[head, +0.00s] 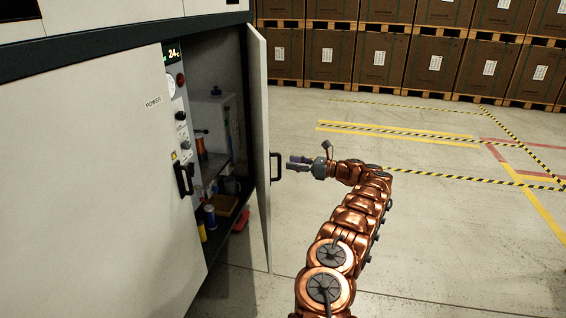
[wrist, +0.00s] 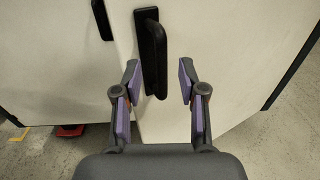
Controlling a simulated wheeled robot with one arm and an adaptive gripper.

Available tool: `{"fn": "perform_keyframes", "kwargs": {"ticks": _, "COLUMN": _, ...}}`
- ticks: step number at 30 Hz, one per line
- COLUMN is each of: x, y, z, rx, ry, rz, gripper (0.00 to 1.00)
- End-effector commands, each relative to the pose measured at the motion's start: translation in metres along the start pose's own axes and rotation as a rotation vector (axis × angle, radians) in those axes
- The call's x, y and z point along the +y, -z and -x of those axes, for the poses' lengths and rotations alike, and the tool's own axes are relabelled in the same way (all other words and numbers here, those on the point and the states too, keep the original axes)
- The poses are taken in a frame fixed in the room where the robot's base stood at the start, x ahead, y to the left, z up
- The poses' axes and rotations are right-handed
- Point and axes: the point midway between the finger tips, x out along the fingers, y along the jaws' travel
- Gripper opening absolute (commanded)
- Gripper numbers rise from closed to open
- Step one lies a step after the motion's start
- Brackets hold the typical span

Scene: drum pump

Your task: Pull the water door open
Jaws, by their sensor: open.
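A white cabinet door (head: 257,130) stands swung open at the right end of the cabinet, edge towards me; no water label is readable on it. Its black bar handle (head: 276,168) is on the right-hand face. My gripper (head: 291,163) is open just right of this handle, pointing left at it. In the wrist view the handle (wrist: 152,50) stands ahead, its lower end between the spread purple-padded fingers (wrist: 160,78). The fingers appear apart from it; exact depth is hard to tell.
The POWER door (head: 100,170) with its black handle (head: 184,180) is left of the opening. Shelves inside hold bottles and a brown tray (head: 222,205). A red object (head: 241,221) lies low by the opening. Stacked boxes (head: 380,60) stand far back; the floor at right is clear.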

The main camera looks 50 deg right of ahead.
Motion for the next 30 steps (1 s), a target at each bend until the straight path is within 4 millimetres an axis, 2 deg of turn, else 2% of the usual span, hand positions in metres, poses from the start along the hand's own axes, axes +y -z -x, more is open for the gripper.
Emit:
{"fn": "perform_keyframes", "kwargs": {"ticks": 1, "x": -0.001, "y": 0.000, "z": 0.011, "rx": 0.000, "ry": 0.002, "rz": 0.000, "gripper": 0.41}}
{"fn": "perform_keyframes", "kwargs": {"ticks": 6, "x": -0.001, "y": 0.001, "z": 0.037, "rx": 0.000, "ry": 0.002, "rz": -0.001, "gripper": 0.41}}
{"fn": "perform_keyframes", "kwargs": {"ticks": 13, "x": -0.001, "y": 0.001, "z": 0.055, "rx": 0.000, "ry": 0.001, "rz": -0.001, "gripper": 0.41}}
{"fn": "perform_keyframes", "kwargs": {"ticks": 22, "x": 0.000, "y": 0.001, "z": 0.057, "rx": 0.000, "ry": 0.000, "rz": -0.001, "gripper": 0.41}}
{"fn": "perform_keyframes", "kwargs": {"ticks": 26, "x": 0.001, "y": -0.002, "z": 0.052, "rx": 0.001, "ry": -0.006, "rz": 0.002, "gripper": 0.27}}
{"fn": "perform_keyframes", "kwargs": {"ticks": 30, "x": 0.011, "y": -0.013, "z": 0.025, "rx": 0.014, "ry": -0.041, "rz": 0.022, "gripper": 0.13}}
